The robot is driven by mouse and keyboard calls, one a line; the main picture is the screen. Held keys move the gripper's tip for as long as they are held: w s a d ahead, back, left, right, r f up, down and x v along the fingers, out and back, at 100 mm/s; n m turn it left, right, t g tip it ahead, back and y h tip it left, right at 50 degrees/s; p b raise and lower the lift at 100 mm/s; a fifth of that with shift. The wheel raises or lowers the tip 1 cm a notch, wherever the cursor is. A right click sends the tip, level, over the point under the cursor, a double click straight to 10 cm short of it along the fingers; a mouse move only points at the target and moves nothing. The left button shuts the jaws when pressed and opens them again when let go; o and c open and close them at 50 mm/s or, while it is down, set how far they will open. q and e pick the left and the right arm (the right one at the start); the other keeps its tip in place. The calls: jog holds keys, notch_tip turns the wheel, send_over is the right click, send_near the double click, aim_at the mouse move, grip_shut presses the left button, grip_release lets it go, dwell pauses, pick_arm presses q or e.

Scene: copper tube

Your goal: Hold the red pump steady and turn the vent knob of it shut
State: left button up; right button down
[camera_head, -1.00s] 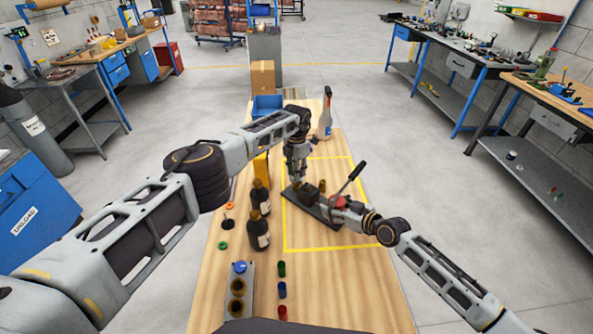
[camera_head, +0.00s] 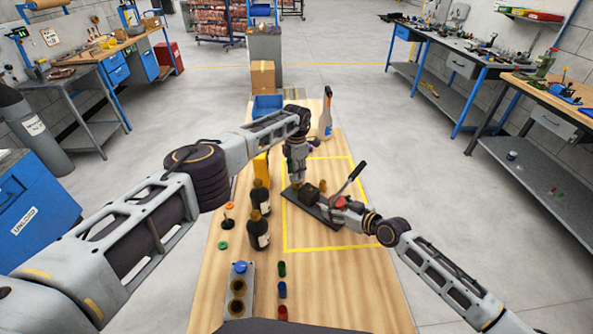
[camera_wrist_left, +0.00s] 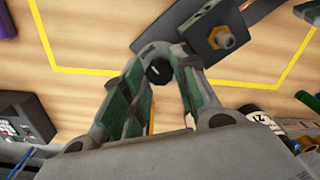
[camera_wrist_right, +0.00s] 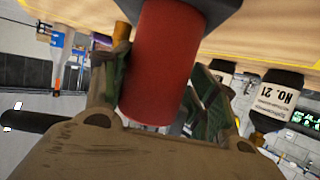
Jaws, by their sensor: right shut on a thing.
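The red pump stands on a dark base plate (camera_head: 328,214) inside the yellow-outlined area, with its lever (camera_head: 350,178) raised. Its red cylinder (camera_wrist_right: 163,65) is between the fingers of my right gripper (camera_wrist_right: 155,85), which is shut on it. My left gripper (camera_wrist_left: 165,60) is at the pump's other end, pointing down at the dark block (camera_head: 310,191). In the left wrist view a round black knob (camera_wrist_left: 158,74) with a white mark lies between its fingers, which look parted; contact is unclear. A brass fitting (camera_wrist_left: 222,39) sits on the block beside it.
Dark bottles (camera_head: 258,232) stand left of the yellow outline (camera_head: 318,248). A grey block with a blue knob (camera_head: 239,268) and small coloured caps (camera_head: 282,290) are near the front. The right front tabletop is clear.

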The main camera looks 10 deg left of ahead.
pick_arm(q)
jog(key=o, duration=0.3)
pick_arm(e)
jog(key=shift+s+d+f, duration=0.1)
jog(key=shift+f, duration=0.15)
pick_arm(q)
jog(key=shift+r, duration=0.15)
notch_tip(320, 180, up, 12)
jog(key=shift+f, duration=0.15)
dwell(0.5)
pick_arm(e)
jog(key=c, duration=0.9)
grip_release()
jog(key=o, duration=0.5)
jog(key=shift+r, duration=0.1)
pick_arm(q)
jog(key=shift+w, duration=0.1)
